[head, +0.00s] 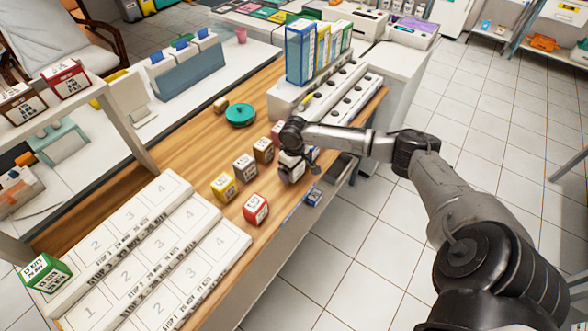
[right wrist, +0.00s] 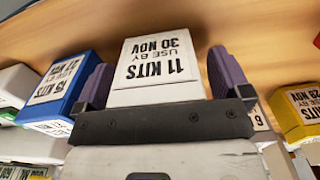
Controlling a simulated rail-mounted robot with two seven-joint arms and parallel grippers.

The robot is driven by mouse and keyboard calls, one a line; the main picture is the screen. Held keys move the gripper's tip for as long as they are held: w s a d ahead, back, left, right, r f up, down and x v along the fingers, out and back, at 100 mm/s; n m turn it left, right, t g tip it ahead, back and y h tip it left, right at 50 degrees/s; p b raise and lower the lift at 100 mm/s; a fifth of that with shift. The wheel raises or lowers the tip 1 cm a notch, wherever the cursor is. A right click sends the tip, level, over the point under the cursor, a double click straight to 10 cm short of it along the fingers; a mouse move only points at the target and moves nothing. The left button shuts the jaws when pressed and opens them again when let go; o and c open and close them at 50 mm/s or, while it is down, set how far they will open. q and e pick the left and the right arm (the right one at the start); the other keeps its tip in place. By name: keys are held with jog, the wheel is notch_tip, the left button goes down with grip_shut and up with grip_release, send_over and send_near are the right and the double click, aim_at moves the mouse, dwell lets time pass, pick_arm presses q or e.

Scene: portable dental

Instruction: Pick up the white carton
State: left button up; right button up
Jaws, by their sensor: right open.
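The white carton (right wrist: 155,60) has a label reading 11 KITS, USE BY 30 NOV. In the right wrist view it stands between the two purple fingers of my right gripper (right wrist: 162,82). The fingers are open, one on each side of it, with a narrow gap visible on the right. In the head view, the white carton (head: 291,174) is near the front edge of the wooden counter, partly hidden under my right gripper (head: 298,160). My left gripper is not in view.
A blue carton (right wrist: 52,90) stands close beside the white one. Brown (head: 263,150), grey (head: 245,167), yellow (head: 223,187) and red (head: 256,208) cartons stand nearby. A numbered step rack (head: 150,250) is at the lower left. A teal round object (head: 240,115) lies farther back.

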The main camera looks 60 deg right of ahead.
jog(key=shift+c, duration=0.4)
jog(key=c, duration=0.9)
jog(key=shift+c, duration=0.2)
jog(key=shift+r, duration=0.15)
